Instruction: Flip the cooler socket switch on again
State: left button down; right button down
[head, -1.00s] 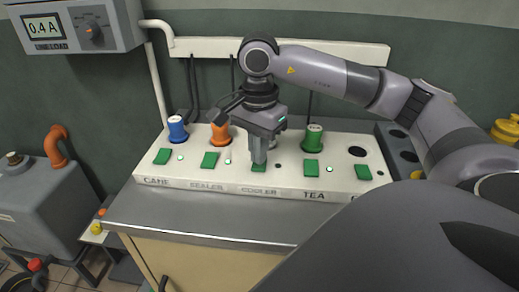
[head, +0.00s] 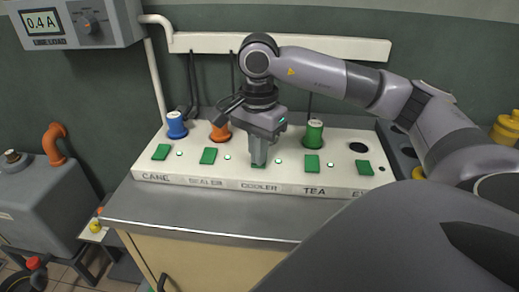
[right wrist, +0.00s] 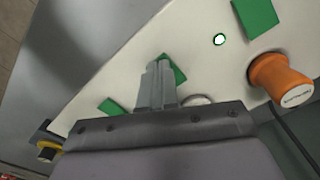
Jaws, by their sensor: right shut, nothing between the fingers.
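The green cooler switch (head: 258,166) is on the sloped white socket panel (head: 215,181), above the COOLER label. My right gripper (head: 258,163) is shut and empty, pointing down with its fingertips at this switch and covering most of it. In the right wrist view the closed fingers (right wrist: 158,68) are over the cooler switch (right wrist: 174,70), which shows partly beside them. Whether they touch it is hard to tell. The small cooler lamp (head: 278,161) right of the switch looks lit. My left gripper is not in view.
A blue plug (head: 177,126), an orange plug (head: 220,132) and a green plug (head: 313,134) stand in the panel. The tea switch (head: 312,165) and sealer switch (head: 208,156) flank the cooler switch. A meter (head: 42,21) reads 0.4 A.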

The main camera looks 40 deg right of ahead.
jog(key=shift+r+p, duration=2.65)
jog(key=shift+r, duration=0.8)
